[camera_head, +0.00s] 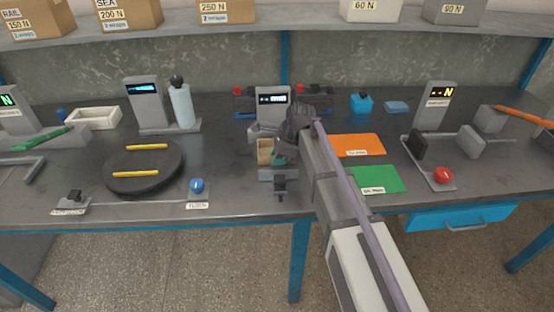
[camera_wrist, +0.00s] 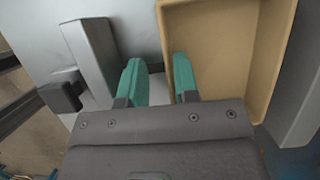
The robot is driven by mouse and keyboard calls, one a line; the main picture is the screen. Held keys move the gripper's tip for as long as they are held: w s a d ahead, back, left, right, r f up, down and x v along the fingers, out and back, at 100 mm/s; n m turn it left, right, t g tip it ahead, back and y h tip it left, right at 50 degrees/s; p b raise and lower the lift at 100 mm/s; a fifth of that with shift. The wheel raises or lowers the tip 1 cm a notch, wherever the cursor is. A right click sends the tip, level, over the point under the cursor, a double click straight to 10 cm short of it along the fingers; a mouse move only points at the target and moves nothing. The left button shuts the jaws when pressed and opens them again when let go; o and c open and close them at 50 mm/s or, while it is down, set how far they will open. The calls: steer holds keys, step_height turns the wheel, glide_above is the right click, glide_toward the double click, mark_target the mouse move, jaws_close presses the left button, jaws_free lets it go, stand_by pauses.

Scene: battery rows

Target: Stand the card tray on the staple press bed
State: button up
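The card tray (camera_head: 264,152) is a tan open box at the grey staple press (camera_head: 273,100) in the middle of the bench. It appears to stand open side up on the press bed (camera_head: 278,174). In the wrist view the tray (camera_wrist: 222,45) is on the right, large and close. My gripper (camera_head: 279,152) is at the tray's side. In the wrist view its teal fingers (camera_wrist: 158,65) are apart, one outside the tray and one over its inside, with the left wall between them. A gap shows beside the wall. The tray's near end is hidden by my gripper.
An orange mat (camera_head: 358,145) and a green mat (camera_head: 378,179) lie to the right. A round black turntable (camera_head: 143,168) with yellow bars is to the left. A bottle (camera_head: 181,104) stands behind it, and a red-button fixture (camera_head: 443,174) is at right.

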steer(key=p+v, duration=1.1)
steer(key=v, duration=0.1)
steer(key=shift+r, duration=0.2)
steer(key=s+d+n+h, duration=0.2)
steer(key=s+d+n, duration=0.5)
steer(key=s, duration=0.3)
steer(key=s+d+f+n+h, duration=0.1)
steer(key=s+d+n+h, duration=0.1)
steer(key=s+d+n, duration=0.6)
steer(key=s+n, duration=0.1)
steer(key=s, duration=0.2)
steer(key=shift+s+f+n, duration=0.15)
steer(key=shift+n, duration=0.25)
steer(key=shift+o, duration=0.5)
